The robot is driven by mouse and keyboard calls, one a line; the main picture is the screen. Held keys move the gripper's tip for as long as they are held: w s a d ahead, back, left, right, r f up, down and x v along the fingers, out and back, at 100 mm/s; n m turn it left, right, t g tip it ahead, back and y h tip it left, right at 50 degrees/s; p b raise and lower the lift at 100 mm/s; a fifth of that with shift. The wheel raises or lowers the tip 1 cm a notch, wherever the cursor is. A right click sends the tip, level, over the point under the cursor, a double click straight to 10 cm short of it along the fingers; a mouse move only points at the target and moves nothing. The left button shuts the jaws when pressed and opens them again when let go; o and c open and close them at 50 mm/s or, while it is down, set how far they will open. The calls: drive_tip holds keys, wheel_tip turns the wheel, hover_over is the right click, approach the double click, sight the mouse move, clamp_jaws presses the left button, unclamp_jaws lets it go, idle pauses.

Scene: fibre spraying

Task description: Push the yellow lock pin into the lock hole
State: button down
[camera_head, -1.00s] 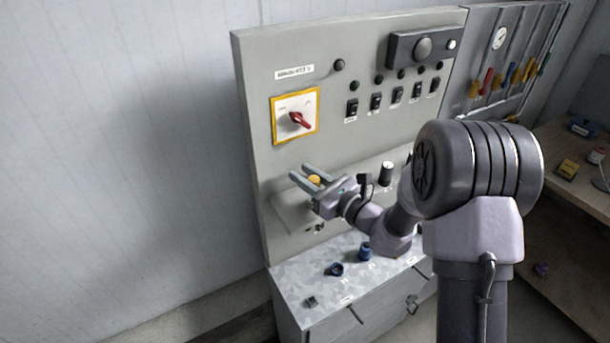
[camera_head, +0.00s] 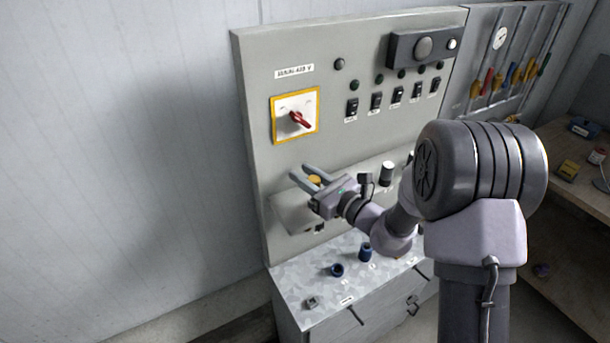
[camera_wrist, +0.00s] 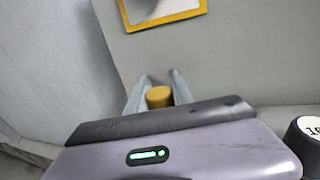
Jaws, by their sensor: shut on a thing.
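The yellow lock pin (camera_head: 314,180) sits between the two grey fingers of my gripper (camera_head: 302,172), in front of the grey panel (camera_head: 250,130). The wrist view shows the round yellow end of the lock pin (camera_wrist: 159,97) between the fingers, with the panel face (camera_wrist: 235,60) behind it. My gripper is shut on the pin. The fingers point at the panel, below the red-handled switch (camera_head: 298,120) with its yellow frame. I cannot make out the lock hole, or whether the pin touches the panel.
A black knob (camera_head: 386,173) stands right of my gripper; a white-topped knob (camera_wrist: 310,127) is at the wrist view's right edge. A wooden bench (camera_head: 560,225) is at right. The left wall side is clear.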

drive_tip(key=shift+f+b, duration=1.6)
drive_tip(key=shift+f, duration=0.1)
drive_tip(key=c, duration=1)
unclamp_jaws()
drive_tip(key=shift+c, duration=0.2)
drive_tip(key=b+v, duration=0.1)
drive_tip(key=v, duration=1.6)
drive_tip(key=shift+s, duration=0.2)
drive_tip(key=shift+d+r, duration=0.1)
drive_tip(key=shift+d, duration=0.05)
